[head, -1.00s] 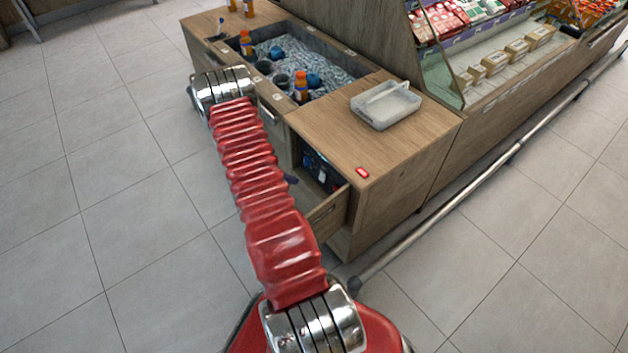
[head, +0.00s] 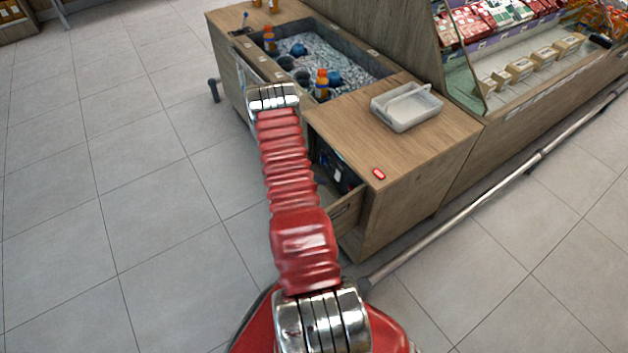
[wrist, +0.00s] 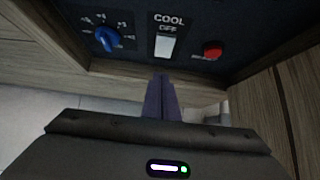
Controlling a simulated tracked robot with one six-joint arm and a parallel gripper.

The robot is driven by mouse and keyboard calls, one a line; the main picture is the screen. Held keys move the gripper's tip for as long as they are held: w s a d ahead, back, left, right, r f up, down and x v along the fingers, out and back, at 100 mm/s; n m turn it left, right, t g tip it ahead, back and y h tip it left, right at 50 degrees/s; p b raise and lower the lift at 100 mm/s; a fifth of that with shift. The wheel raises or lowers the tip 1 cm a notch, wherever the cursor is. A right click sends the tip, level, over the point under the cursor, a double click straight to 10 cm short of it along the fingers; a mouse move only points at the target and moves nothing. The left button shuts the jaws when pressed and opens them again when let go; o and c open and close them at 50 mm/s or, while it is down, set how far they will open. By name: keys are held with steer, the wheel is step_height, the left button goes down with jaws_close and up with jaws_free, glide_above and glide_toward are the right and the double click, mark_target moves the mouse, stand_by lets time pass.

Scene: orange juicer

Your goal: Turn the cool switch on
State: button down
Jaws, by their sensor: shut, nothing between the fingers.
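The cool switch (wrist: 165,46) is a pale upright rocker on a dark control panel (wrist: 235,22), with the words COOL and OFF above it. A blue knob (wrist: 107,38) is to its left and a red button (wrist: 212,50) to its right. My gripper (wrist: 161,80) is shut and empty. Its dark purple fingertips appear just below the switch, and I cannot tell whether they touch the panel. In the head view the panel (head: 336,168) shows in part inside the counter's front opening; my arm hides the gripper there.
The wooden counter (head: 440,140) holds a clear tray (head: 406,105) and a small red item (head: 379,174). Bottles stand in the sunken ice basin (head: 350,62). An open wooden front panel (head: 347,212) sticks out near my arm. A metal rail (head: 470,215) runs low on the right. The floor on the left is clear.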

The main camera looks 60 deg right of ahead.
mark_target(336, 179)
steer(key=shift+s+d+f, duration=0.15)
steer(key=shift+s+d, duration=0.2)
steer(key=shift+d, duration=0.3)
steer(key=shift+s+d+f, duration=0.2)
steer(key=shift+s+d, duration=0.1)
steer(key=shift+d, duration=0.35)
steer(key=shift+s+d+f, duration=0.15)
steer(key=shift+s+d, duration=0.2)
steer(key=shift+d, duration=0.3)
steer(key=shift+s+d, duration=0.1)
steer(key=shift+s, duration=0.05)
steer(key=shift+w, duration=0.2)
steer(key=shift+r, duration=0.1)
